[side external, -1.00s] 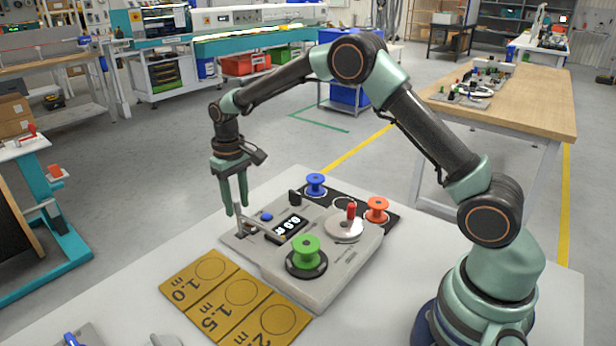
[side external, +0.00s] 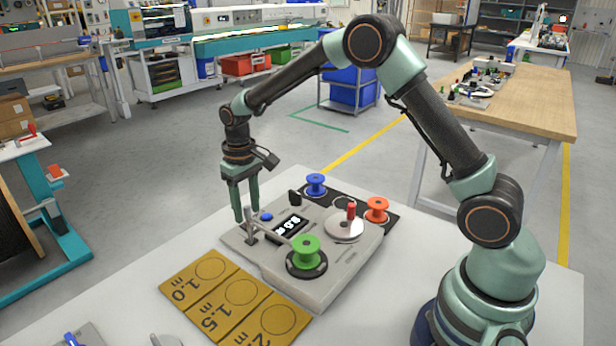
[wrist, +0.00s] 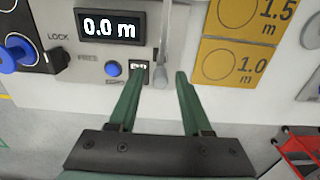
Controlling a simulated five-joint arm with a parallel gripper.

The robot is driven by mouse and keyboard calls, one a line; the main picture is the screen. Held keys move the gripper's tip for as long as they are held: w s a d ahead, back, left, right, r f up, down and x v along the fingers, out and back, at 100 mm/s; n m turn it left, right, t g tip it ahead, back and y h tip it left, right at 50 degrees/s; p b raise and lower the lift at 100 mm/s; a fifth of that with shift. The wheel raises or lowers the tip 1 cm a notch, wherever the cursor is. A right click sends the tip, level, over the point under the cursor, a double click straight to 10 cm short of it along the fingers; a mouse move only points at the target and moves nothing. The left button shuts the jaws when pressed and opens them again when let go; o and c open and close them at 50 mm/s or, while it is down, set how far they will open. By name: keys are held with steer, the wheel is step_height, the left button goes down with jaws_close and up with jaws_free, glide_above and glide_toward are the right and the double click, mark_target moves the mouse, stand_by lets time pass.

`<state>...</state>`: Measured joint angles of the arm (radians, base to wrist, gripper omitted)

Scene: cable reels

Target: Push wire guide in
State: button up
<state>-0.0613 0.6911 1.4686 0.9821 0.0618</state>
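The wire guide (side external: 268,231) is a thin grey metal arm with an upright post at its left end, on the near-left part of the grey machine (side external: 335,278). Its far end is close to the green reel (side external: 305,248); I cannot tell if they touch. In the wrist view the wire guide (wrist: 162,55) shows as a grey rod, its end appearing between my fingertips. My gripper (side external: 246,217) points down at the post; its fingers are apart. It also shows open in the wrist view (wrist: 161,75). Contact with the post is unclear.
The display (wrist: 110,26) reads 0.0 m. A blue button (wrist: 113,69) sits beside the guide. A white disc with a red knob (side external: 351,211), a blue reel (side external: 315,184) and an orange reel (side external: 377,209) stand farther back. Yellow length mats (side external: 240,296) lie in front.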

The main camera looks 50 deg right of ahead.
step_height(320, 180, up, 7)
steer(key=shift+r, duration=0.1)
stand_by(0.3)
stand_by(1.1)
